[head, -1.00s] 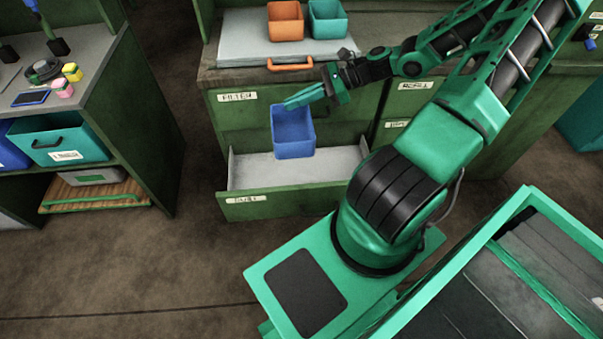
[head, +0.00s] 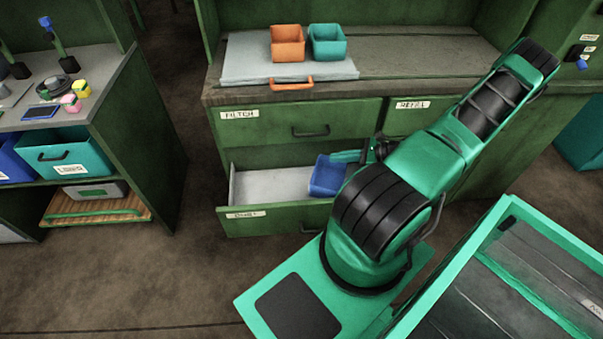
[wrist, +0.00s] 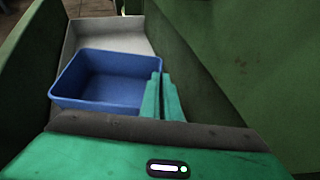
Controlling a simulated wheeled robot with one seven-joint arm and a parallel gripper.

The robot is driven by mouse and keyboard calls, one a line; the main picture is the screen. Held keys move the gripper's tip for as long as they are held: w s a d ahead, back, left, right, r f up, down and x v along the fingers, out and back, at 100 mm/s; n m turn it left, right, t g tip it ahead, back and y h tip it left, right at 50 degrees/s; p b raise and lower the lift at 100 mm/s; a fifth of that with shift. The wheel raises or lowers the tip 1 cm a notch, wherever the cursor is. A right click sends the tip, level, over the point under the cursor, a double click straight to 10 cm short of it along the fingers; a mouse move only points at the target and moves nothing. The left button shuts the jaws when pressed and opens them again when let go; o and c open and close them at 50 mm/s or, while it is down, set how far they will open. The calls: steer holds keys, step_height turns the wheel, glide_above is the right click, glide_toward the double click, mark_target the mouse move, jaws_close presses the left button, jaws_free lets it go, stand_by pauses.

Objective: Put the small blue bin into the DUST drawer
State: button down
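The small blue bin (head: 327,178) is inside the open DUST drawer (head: 285,219), toward the drawer's right end. It looks slightly tilted in the head view. In the wrist view the empty bin (wrist: 104,88) sits between the drawer walls, with the grey drawer floor (wrist: 88,36) beyond it. I cannot tell if its base touches that floor. My gripper (head: 345,156) is at the bin's right rim, partly hidden by my arm. In the wrist view its green fingers (wrist: 163,84) are close together with the bin's rim between them.
An orange bin (head: 287,43) and a teal bin (head: 327,42) stand on the counter above. The FILTER drawer (head: 270,128) above is shut. The left part of the open drawer is free. A shelf unit with bins stands at the left.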

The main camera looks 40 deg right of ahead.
steer(key=x, duration=0.6)
steer(key=f+x, duration=0.1)
steer(key=x, duration=0.5)
steer(key=shift+s, duration=0.15)
steer(key=c, duration=2)
jaws_free()
steer(key=shift+f, duration=0.1)
